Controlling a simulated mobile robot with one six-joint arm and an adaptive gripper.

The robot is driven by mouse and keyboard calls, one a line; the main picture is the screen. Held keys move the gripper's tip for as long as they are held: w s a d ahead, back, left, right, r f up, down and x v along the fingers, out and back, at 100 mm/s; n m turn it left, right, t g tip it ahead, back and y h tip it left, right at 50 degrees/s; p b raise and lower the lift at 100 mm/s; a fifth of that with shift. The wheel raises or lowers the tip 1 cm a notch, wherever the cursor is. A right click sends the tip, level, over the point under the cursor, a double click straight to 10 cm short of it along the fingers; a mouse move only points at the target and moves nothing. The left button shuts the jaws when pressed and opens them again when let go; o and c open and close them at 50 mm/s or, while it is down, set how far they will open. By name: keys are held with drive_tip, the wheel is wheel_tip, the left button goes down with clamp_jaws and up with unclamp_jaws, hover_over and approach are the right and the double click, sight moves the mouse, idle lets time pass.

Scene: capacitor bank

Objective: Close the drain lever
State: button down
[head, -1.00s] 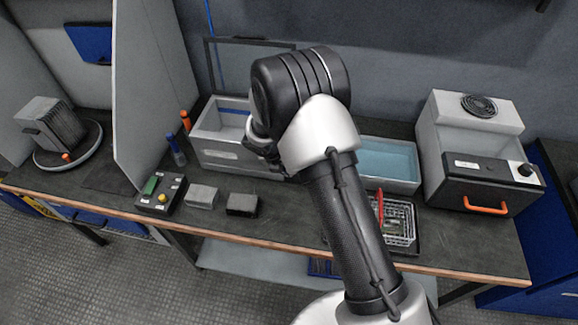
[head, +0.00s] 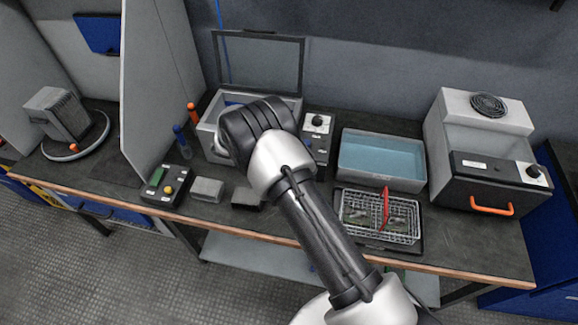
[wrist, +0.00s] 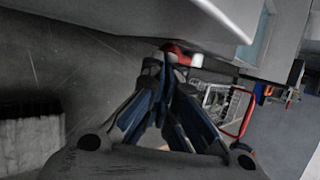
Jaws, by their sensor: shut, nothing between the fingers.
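The drain lever, a small red handle with a pale end (wrist: 182,54), shows at the top middle of the wrist view, low against the grey wall of the lidded tank (wrist: 150,14). My gripper (wrist: 162,70) is shut and empty, its fingertips close to the lever. I cannot tell whether they touch it. In the head view the tank (head: 207,128) stands with its lid raised at the back of the bench. My arm covers the tank's front there, hiding the lever and my gripper.
A wire basket with a red handle (head: 382,215) sits right of my arm, before a water-filled tub (head: 382,162). Grey blocks (head: 207,189) and a button box (head: 166,184) lie left. A grey machine with an orange handle (head: 483,160) stands far right.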

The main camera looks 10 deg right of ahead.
drive_tip(key=shift+w+a+f, duration=0.1)
drive_tip(key=shift+f, duration=0.3)
drive_tip(key=shift+r, duration=0.1)
idle(0.4)
drive_tip(key=p+v, duration=0.5)
drive_tip(key=v, duration=1)
drive_tip(key=shift+w+d+r+p, duration=0.15)
drive_tip(key=shift+d+r+p, duration=0.15)
